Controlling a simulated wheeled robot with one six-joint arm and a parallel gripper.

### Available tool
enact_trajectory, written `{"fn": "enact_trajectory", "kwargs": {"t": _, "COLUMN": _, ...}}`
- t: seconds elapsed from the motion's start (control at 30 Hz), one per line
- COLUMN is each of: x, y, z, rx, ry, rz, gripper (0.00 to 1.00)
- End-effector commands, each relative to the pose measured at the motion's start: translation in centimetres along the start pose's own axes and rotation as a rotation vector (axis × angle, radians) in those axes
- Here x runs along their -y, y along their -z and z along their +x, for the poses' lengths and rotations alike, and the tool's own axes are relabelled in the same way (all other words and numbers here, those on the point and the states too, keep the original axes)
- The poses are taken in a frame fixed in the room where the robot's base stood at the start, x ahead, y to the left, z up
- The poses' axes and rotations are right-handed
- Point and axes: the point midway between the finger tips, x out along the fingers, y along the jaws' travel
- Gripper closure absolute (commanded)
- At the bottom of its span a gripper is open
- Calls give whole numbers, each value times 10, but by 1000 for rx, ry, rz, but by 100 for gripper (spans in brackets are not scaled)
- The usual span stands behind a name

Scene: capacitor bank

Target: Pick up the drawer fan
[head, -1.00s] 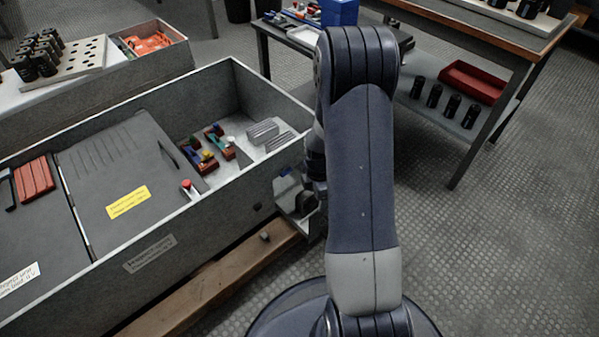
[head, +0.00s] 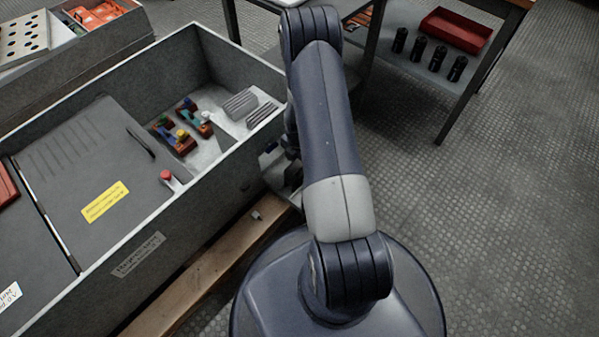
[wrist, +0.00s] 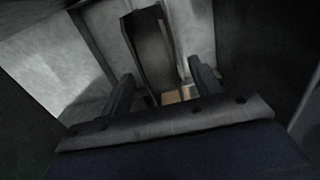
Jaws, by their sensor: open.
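In the wrist view my gripper (wrist: 161,70) is open, with one finger on each side of a dark, narrow block (wrist: 150,45). The block stands in a pale grey recess and looks like the drawer fan, but the view is too dim to be certain. I see no clear contact between the fingers and the block. In the head view my arm hides most of the gripper, which is low at the right end of the grey cabinet (head: 205,195). No fan can be made out there.
The open cabinet holds a dark cover with a yellow label (head: 105,201), a red button (head: 166,176) and grey finned blocks (head: 240,104). A wooden beam (head: 215,262) runs along its front. A bench with a red tray (head: 456,30) stands behind. The floor at right is clear.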

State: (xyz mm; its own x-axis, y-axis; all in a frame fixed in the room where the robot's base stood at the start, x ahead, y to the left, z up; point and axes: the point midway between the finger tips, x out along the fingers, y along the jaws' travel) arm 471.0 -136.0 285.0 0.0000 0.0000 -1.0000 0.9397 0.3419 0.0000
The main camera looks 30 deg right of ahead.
Motion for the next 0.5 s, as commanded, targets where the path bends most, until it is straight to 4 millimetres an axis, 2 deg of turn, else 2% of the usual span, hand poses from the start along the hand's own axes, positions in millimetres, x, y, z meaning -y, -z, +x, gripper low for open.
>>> {"fn": "enact_trajectory", "kwargs": {"t": 0.2, "x": 0, "y": -6, "z": 34, "rx": -1, "ry": 2, "rz": 1, "gripper": 40}}
{"fn": "enact_trajectory", "kwargs": {"t": 0.3, "x": 0, "y": -6, "z": 45, "rx": 0, "ry": 0, "rz": 0, "gripper": 40}}
{"fn": "enact_trajectory", "kwargs": {"t": 0.5, "x": 0, "y": -6, "z": 45, "rx": 1, "ry": 0, "rz": 1, "gripper": 40}}
